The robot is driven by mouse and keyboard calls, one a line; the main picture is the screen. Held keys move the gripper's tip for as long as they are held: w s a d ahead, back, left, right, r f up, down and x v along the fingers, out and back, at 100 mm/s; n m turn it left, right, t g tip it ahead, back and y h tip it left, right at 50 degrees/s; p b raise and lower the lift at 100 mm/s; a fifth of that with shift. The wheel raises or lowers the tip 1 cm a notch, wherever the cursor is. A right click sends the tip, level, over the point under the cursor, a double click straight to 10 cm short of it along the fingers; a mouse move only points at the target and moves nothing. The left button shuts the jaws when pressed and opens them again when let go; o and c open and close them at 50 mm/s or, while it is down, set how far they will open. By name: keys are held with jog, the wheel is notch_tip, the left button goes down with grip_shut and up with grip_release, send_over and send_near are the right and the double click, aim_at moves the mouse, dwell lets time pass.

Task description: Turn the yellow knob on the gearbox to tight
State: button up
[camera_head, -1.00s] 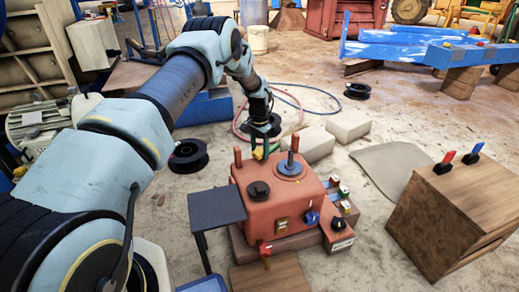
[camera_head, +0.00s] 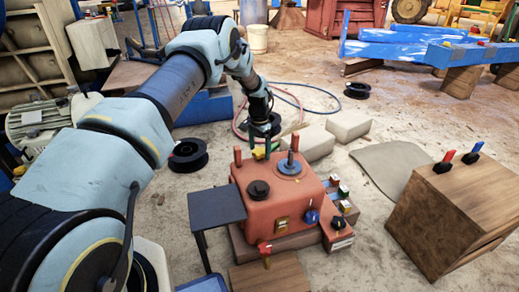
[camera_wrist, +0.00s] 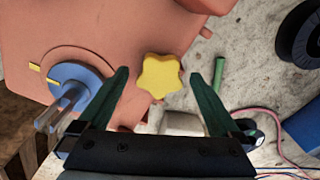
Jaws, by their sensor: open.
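The yellow star-shaped knob (camera_wrist: 160,75) stands at the edge of the red gearbox in the wrist view. The gearbox (camera_head: 275,205) sits in the middle of the head view, where the knob shows only as a small yellow spot (camera_head: 259,153) behind the box's far edge. My gripper (camera_wrist: 168,82) is open, with one dark green finger on each side of the knob. A gap shows between each finger and the knob. I cannot tell how deep the fingers reach along it.
A blue disc with a metal lever (camera_wrist: 78,88) is close to my left finger in the wrist view. A red-handled lever (camera_head: 238,157) stands at the gearbox's far left. A black-topped stand (camera_head: 216,207) is beside the box. Pale blocks (camera_head: 348,125) lie behind it.

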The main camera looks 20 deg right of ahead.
aim_at(259, 151)
jog(key=shift+r, duration=0.1)
notch_tip(259, 151, up, 11)
jog(key=p, duration=0.2)
jog(key=shift+f, duration=0.2)
dwell(0.4)
